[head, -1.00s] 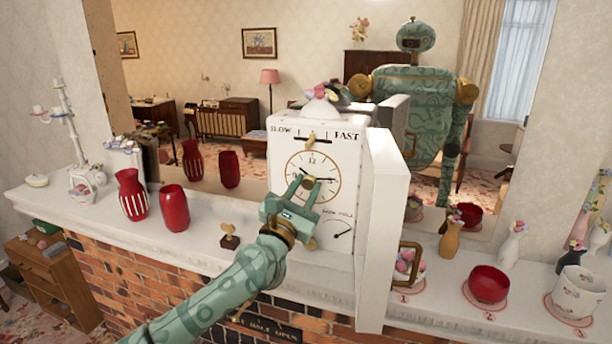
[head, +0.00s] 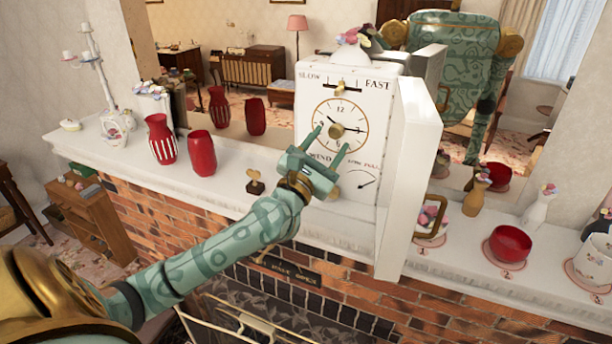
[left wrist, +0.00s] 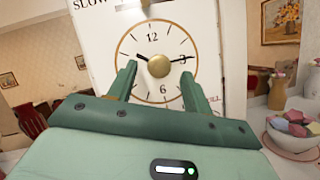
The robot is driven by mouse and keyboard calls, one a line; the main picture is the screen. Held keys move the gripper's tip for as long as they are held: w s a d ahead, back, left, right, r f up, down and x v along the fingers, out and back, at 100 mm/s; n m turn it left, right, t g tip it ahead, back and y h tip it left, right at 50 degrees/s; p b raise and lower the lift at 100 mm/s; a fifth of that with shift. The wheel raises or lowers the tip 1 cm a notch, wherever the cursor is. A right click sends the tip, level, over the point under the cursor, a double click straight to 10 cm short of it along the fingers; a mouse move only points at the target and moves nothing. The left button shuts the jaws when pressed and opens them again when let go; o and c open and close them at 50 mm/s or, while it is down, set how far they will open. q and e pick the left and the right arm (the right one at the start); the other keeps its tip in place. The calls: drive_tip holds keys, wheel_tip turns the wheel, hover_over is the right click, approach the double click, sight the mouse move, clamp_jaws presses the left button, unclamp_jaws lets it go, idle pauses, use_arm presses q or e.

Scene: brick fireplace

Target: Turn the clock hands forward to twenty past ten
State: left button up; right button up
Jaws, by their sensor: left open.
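The white clock (head: 310,108) stands on the mantel, its front facing me. Its round dial (left wrist: 133,87) has a gold knob (left wrist: 159,66) at the centre. In the left wrist view the long dark hand (left wrist: 180,59) points at about the 3 and the short hand (left wrist: 141,57) points up-left, near the 10. My left gripper (head: 333,137) is open in front of the dial, with one finger on either side of the knob in the picture and nothing between them. Its fingers cover parts of the lower dial. My right gripper does not show.
The clock's white door (head: 417,170) stands open on the right. Red vases (head: 201,153) and a small winding key (head: 255,182) are to the left on the mantel (head: 225,187). A red bowl (head: 510,243) is to the right. A mirror behind reflects the room and me.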

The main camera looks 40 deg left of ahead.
use_arm(q)
drive_tip(key=b+v, duration=0.4)
drive_tip(key=v, duration=1)
drive_tip(key=shift+s, duration=0.2)
drive_tip(key=shift+w+d+r, duration=0.1)
drive_tip(key=shift+r, duration=0.15)
